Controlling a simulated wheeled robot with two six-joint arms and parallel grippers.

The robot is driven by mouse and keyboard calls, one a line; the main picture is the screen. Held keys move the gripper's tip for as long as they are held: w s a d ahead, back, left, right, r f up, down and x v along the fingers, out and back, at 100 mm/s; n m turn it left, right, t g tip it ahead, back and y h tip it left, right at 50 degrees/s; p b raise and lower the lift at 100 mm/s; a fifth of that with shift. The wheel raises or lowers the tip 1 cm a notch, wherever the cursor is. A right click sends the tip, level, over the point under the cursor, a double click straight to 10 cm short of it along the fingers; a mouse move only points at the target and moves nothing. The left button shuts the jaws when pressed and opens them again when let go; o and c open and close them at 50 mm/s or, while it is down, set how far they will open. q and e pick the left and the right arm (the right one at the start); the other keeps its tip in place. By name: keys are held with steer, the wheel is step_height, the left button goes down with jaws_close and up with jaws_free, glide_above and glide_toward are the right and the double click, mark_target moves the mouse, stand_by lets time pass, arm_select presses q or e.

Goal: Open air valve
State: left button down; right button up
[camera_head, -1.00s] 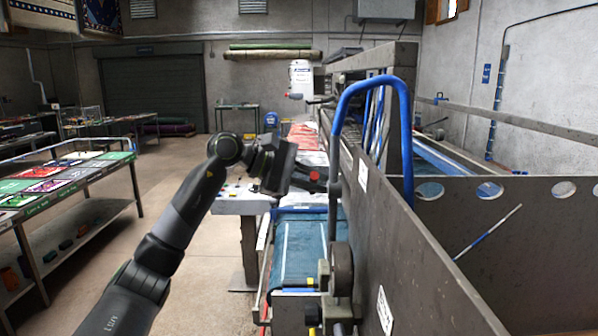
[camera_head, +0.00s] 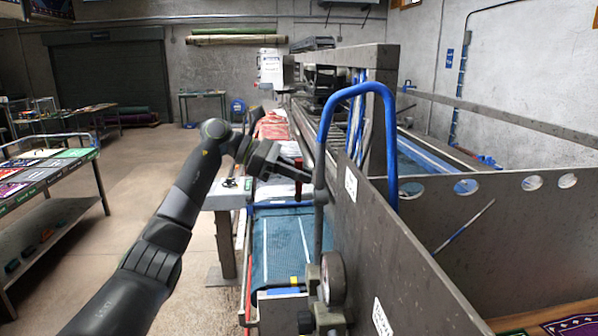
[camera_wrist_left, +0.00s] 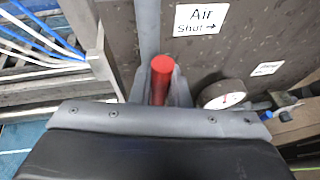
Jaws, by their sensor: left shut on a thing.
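The air valve's red handle (camera_wrist_left: 162,78) shows end-on in the left wrist view, in front of the dark machine panel (camera_wrist_left: 130,30). My left gripper (camera_wrist_left: 160,92) is shut on the handle, with its grey fingers on either side. A white sign reading "Air Shut" with a right-pointing arrow (camera_wrist_left: 202,18) is on the panel. My right gripper is not in view.
A round gauge (camera_head: 332,278) sits low on the pipe. A blue hose (camera_head: 360,89) arches over the panel edge. A blue belt (camera_head: 280,245) lies below my left gripper. A display table (camera_head: 48,170) stands left, with open floor between.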

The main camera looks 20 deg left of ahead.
arm_select(q)
steer(key=shift+w+a+n, duration=0.1)
steer(key=shift+w+n, duration=0.1)
steer(key=shift+n, duration=0.1)
stand_by(0.4)
steer(key=c, duration=1.4)
jaws_free()
steer(key=shift+w+b+v, duration=0.15)
steer(key=shift+b+v, duration=0.85)
steer(key=shift+v, duration=3.35)
steer(key=shift+w+b+v, duration=0.15)
steer(key=shift+b+v, duration=0.8)
steer(key=shift+v, duration=3.45)
steer(key=shift+a+f, duration=0.2)
